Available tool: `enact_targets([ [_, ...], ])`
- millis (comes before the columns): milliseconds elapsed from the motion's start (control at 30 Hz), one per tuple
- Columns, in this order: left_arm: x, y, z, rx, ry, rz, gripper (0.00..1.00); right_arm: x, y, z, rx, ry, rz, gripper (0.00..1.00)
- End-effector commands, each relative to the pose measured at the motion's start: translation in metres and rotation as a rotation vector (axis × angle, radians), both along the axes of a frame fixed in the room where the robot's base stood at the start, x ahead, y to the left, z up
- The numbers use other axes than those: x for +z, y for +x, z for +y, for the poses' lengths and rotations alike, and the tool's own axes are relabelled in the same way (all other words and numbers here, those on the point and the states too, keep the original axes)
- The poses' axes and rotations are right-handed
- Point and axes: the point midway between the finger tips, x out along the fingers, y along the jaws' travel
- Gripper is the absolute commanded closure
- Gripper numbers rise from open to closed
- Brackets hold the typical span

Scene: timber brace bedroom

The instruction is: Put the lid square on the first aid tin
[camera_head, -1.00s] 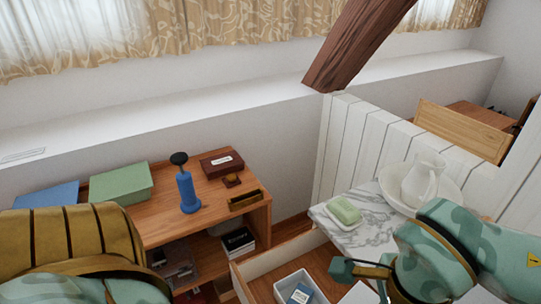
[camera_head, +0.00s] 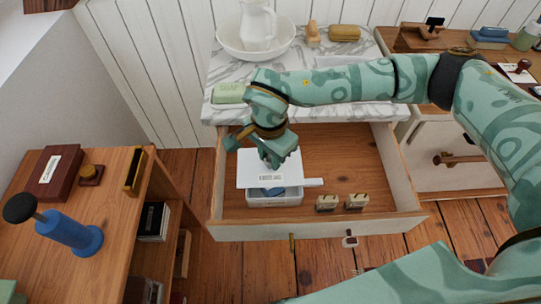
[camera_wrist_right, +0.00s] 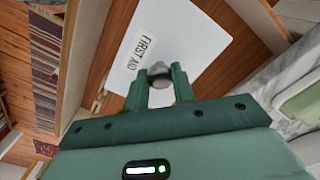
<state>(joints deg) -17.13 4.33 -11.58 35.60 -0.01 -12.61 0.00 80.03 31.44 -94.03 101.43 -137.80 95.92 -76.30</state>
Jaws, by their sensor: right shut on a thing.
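The white lid (camera_head: 256,176), marked with a label, hangs over the open drawer. In the right wrist view the lid (camera_wrist_right: 195,45) reads "FIRST AID" and has a grey knob (camera_wrist_right: 161,72). My right gripper (camera_head: 271,162) is shut on the knob; its two fingers (camera_wrist_right: 160,84) sit on either side of it. The pale tin (camera_head: 274,201) stands in the drawer under the lid. A blue thing (camera_head: 268,191) shows in the gap between them, so the lid is not flush on the tin. The lid hides most of the opening. My left gripper is out of view.
A marble top (camera_head: 335,110) with soap (camera_head: 229,93) and a bowl (camera_head: 240,50) lies behind. A wooden desk (camera_head: 115,185) stands left. The drawer's right part is clear.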

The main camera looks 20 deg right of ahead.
Motion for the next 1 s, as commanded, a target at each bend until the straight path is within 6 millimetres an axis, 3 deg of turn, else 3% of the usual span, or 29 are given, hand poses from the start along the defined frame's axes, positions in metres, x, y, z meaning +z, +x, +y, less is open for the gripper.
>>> enact_targets([
  [133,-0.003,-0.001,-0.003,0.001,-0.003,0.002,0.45,-0.011,0.001,-0.011,-0.009,0.002,-0.001,0.97],
  [367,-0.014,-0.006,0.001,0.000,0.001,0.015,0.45,-0.025,0.001,-0.011,-0.009,0.002,0.002,0.97],
  [633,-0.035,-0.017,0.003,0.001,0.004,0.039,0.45,-0.056,0.001,-0.011,-0.009,0.002,0.004,0.97],
  [1000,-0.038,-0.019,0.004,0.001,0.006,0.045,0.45,-0.072,0.001,-0.011,-0.009,0.002,-0.001,0.97],
])
